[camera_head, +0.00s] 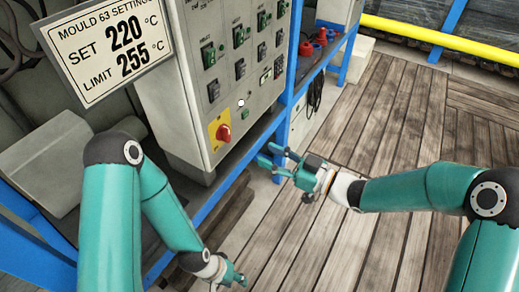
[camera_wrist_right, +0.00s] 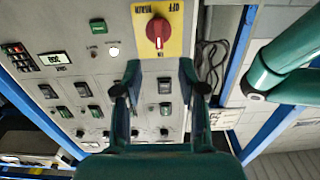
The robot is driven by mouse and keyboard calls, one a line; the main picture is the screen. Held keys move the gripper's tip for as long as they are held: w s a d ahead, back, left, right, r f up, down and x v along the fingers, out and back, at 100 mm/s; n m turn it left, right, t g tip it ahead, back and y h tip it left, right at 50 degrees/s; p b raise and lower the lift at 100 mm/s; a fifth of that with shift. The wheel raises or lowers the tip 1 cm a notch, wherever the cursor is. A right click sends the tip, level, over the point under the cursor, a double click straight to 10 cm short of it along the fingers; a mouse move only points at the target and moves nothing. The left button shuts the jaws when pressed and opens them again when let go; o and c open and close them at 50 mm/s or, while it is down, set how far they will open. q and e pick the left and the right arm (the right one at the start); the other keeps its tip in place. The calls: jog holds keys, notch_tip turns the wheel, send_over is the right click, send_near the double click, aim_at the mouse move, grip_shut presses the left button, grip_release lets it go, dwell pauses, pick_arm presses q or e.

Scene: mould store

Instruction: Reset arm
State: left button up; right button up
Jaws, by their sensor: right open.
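My right gripper (camera_head: 275,164) is open and empty in the head view, in front of the lower right part of the grey control panel (camera_head: 172,112) and apart from it. In the right wrist view its two fingers (camera_wrist_right: 158,75) stand apart, below the red rotary switch (camera_wrist_right: 158,28) on its yellow plate. The same red switch (camera_head: 223,131) is low on the panel in the head view. My left gripper (camera_head: 236,277) hangs low near the bottom edge, beside the bench; its fingers are small and partly hidden, so I cannot tell its opening.
A sign (camera_head: 112,42) gives SET 220 °C and LIMIT 255 °C. Blue frame posts (camera_head: 292,55) stand right of the panel. Red items (camera_head: 306,48) sit on a shelf behind. A yellow rail (camera_head: 440,39) crosses the back. The plank floor (camera_head: 385,120) is clear at right.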

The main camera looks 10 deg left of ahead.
jog(key=shift+d, duration=0.25)
dwell(0.3)
jog(key=s+d+f+m+t+h, duration=0.15)
jog(key=d+f+m+h, duration=0.35)
jog(key=f, duration=0.6)
jog(key=s+d+f+m+h, duration=0.2)
jog(key=d+f+m+h, duration=0.2)
jog(key=d+f+m, duration=0.5)
jog(key=s+d+f+m+g+h, duration=0.1)
jog(key=s+f+g+h, duration=0.1)
jog(key=s+f, duration=0.3)
jog(key=s+d+f+g+h, duration=0.2)
jog(key=s+f+g, duration=0.3)
jog(key=s, duration=0.8)
jog(key=shift+s+d+f+m, duration=0.3)
jog(key=shift+s+f+m, duration=0.1)
jog(key=shift+f, duration=0.3)
jog(key=shift+w, duration=0.1)
